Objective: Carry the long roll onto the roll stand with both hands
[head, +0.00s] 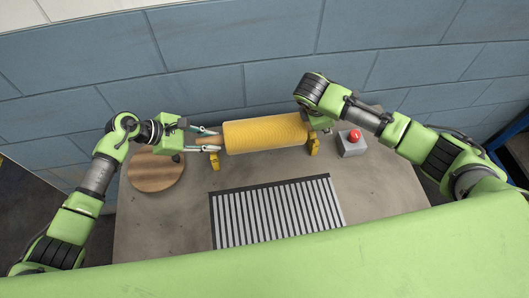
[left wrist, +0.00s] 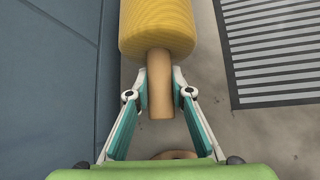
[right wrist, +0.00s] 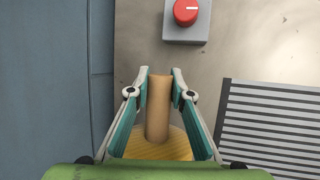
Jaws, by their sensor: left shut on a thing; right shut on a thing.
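The long roll (head: 265,134) is yellow, with a tan core sticking out at both ends. It lies level across the back of the table. My left gripper (head: 212,139) is shut on the left core end, also seen in the left wrist view (left wrist: 160,84). My right gripper (right wrist: 158,78) is shut on the other core end; in the head view my own wrist mostly hides it. The roll stand shows as two yellow supports, left (head: 214,161) and right (head: 313,146), close to the roll's ends. I cannot tell whether the core touches them.
A round wooden board (head: 154,170) is at the left. A striped grille panel (head: 277,213) lies in front of the roll. A blue block wall (head: 250,60) is close behind the table.

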